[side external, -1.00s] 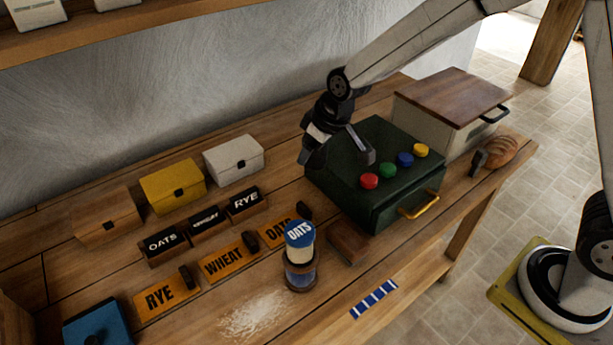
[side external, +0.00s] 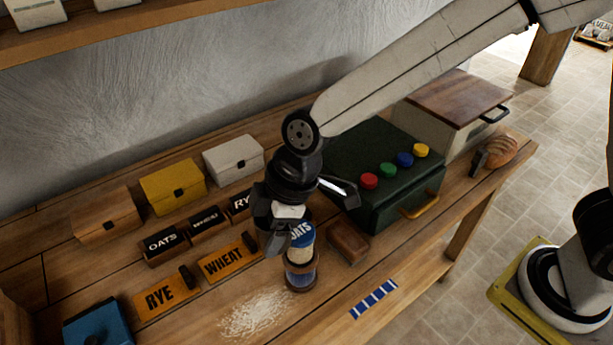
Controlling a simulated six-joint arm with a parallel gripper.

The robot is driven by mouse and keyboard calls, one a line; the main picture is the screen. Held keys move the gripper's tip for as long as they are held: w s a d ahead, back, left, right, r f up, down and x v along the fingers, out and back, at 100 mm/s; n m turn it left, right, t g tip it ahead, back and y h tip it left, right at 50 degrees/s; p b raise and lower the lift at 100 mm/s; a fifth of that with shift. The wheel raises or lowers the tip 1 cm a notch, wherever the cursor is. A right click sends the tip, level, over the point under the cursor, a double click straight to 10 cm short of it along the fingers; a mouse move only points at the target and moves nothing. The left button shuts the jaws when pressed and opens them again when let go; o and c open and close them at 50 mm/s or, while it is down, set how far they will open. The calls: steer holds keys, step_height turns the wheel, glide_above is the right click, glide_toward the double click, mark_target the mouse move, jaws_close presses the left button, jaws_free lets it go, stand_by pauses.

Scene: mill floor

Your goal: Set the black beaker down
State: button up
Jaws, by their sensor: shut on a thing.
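My gripper (side external: 275,228) points down over the bench, just left of and partly in front of the jar with the blue OATS top (side external: 300,262). It is shut on a dark thing, which I take for the black beaker (side external: 264,212). Its outline merges with my dark gripper, so its shape and tilt are hard to tell. It appears to be above the bench top, though I cannot tell how high. No other black beaker shows. My gripper hides the orange OATS card and part of the RYE block.
Orange RYE (side external: 167,296) and WHEAT (side external: 226,265) cards lie left of the jar. Spilled grain (side external: 256,314) lies in front. A brown block (side external: 347,243) and a green box with coloured knobs (side external: 392,200) stand right. A blue-and-white strip (side external: 374,299) marks the front edge.

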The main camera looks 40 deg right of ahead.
steer(key=s+a+n+g, duration=0.1)
steer(key=s+a+n, duration=0.35)
steer(key=s, duration=0.35)
steer(key=shift+m+y, duration=0.25)
steer(key=shift+y, duration=0.05)
steer(key=shift+w+a+f, duration=0.15)
steer(key=shift+f, duration=1.1)
steer(key=shift+w+a+f, duration=0.1)
steer(key=shift+a+f, duration=0.05)
steer(key=shift+f, duration=1.05)
steer(key=w+a+f, duration=0.8)
steer(key=w, duration=0.1)
steer(key=shift+a, duration=0.25)
steer(key=shift+w+a+f, duration=0.4)
steer(key=shift+f, duration=0.25)
